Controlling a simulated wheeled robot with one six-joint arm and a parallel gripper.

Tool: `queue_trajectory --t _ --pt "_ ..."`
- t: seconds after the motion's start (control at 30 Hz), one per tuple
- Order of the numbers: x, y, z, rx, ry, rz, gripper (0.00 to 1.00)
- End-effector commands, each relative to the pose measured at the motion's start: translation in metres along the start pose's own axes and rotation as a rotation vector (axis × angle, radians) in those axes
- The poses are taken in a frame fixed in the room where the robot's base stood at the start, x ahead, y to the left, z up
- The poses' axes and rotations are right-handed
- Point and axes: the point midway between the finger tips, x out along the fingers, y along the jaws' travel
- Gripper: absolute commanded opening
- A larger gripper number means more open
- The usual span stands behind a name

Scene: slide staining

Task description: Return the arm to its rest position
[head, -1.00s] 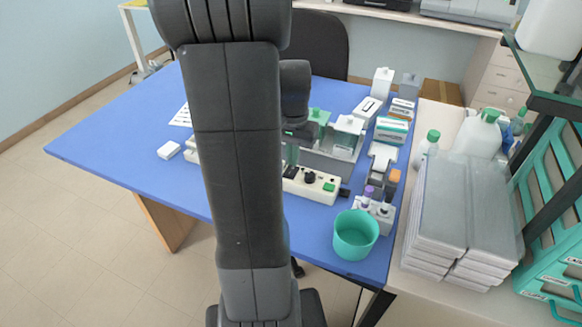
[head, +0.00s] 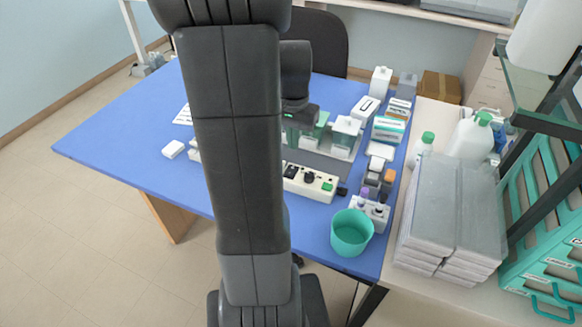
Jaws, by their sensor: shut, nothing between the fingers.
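My arm rises through the middle of the head view and hides part of the blue table (head: 120,135). The station holds lidded jars, one with a green lid (head: 320,122) and one with a white lid (head: 347,125). A white control box (head: 309,182) with a black knob and green button stands in front of them. The left part of the station is hidden behind my arm.
A teal cup (head: 351,233) stands at the table's front right corner, near a small rack of bottles (head: 371,210). Grey stacked boxes (head: 450,205) and a white jug (head: 468,140) are on the right bench. The table's left side is mostly clear.

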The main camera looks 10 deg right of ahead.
Motion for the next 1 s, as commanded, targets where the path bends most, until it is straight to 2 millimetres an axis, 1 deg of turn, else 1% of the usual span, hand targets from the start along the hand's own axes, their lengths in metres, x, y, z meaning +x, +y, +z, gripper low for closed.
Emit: queue_trajectory --t 0.17,0.27,0.47,0.7,0.8,1.0 --pt "0.003 0.000 0.000 0.000 0.000 0.000 0.00" --pt "0.008 0.000 0.000 0.000 -0.001 0.000 0.00" --pt "0.026 0.000 0.000 0.000 -0.001 0.001 0.00" --pt "0.055 0.000 0.000 0.000 0.000 0.000 0.00" --pt "0.064 0.000 0.000 0.000 0.000 0.000 0.00" --pt "0.072 0.000 0.000 0.000 0.000 0.000 0.00"
